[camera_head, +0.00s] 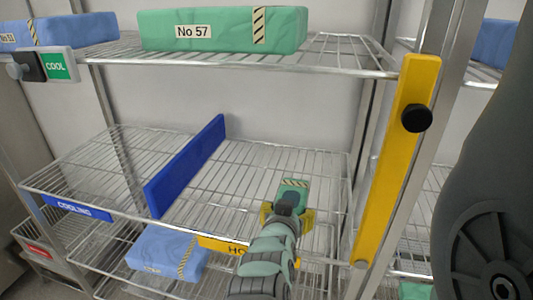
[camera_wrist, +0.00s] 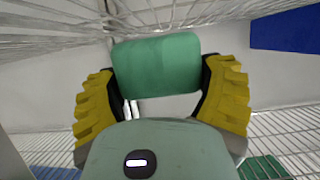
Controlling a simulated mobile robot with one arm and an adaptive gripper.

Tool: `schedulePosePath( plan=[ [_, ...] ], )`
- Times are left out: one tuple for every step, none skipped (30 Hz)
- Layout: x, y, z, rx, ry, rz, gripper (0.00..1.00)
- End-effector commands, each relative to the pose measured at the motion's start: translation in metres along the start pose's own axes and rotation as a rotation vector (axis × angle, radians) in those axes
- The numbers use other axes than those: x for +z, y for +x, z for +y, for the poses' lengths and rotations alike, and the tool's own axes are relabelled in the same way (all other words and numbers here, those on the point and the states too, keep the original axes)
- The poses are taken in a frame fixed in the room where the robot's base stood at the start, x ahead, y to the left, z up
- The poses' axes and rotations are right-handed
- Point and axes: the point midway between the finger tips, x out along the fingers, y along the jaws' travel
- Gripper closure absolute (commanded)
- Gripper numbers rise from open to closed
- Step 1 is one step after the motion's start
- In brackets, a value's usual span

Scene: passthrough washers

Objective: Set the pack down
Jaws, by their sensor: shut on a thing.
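A green pack (camera_head: 296,184) with a striped label is in my gripper (camera_head: 288,208), over the right section of the middle wire shelf (camera_head: 262,160). In the wrist view the pack (camera_wrist: 157,65) fills the space between the yellow fingers of my gripper (camera_wrist: 157,82), which are shut on its sides. My arm hides the pack's near side in the head view. I cannot tell if the pack touches the shelf wires.
A blue divider (camera_head: 186,165) splits the shelf, with a blue "COOLING" label (camera_head: 77,208) at left and a partly hidden yellow label (camera_head: 222,245) at right. A green pack "No 57" (camera_head: 225,30) lies above; a blue pack (camera_head: 167,252) lies below. A yellow post (camera_head: 398,160) stands right.

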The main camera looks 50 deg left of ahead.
Motion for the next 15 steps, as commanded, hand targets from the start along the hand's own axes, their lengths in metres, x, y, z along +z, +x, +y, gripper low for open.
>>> schedulePosePath(
  plan=[
    [-0.008, 0.004, 0.004, 0.006, 0.002, 0.006, 0.69],
    [-0.010, 0.006, 0.004, 0.004, 0.000, 0.009, 0.69],
    [-0.011, 0.009, 0.005, 0.004, 0.002, 0.011, 0.69],
    [-0.012, 0.011, 0.007, 0.005, 0.001, 0.011, 0.69],
    [-0.013, 0.014, 0.009, 0.005, 0.001, 0.011, 0.69],
    [-0.013, 0.017, 0.012, 0.006, -0.001, 0.009, 0.69],
    [-0.013, 0.019, 0.013, 0.007, 0.000, 0.007, 0.69],
    [-0.012, 0.022, 0.016, 0.008, -0.001, 0.004, 0.69],
    [-0.013, 0.026, 0.017, 0.005, -0.001, 0.004, 0.69],
    [-0.015, 0.029, 0.017, 0.004, -0.001, 0.007, 0.69],
    [-0.016, 0.032, 0.018, 0.004, -0.002, 0.009, 0.69],
    [-0.017, 0.035, 0.020, 0.003, 0.002, 0.009, 0.69],
    [-0.017, 0.036, 0.021, 0.004, 0.001, 0.008, 0.69],
    [-0.016, 0.038, 0.022, 0.005, 0.000, 0.007, 0.69],
    [-0.016, 0.039, 0.023, 0.004, 0.001, 0.006, 0.69]
  ],
)
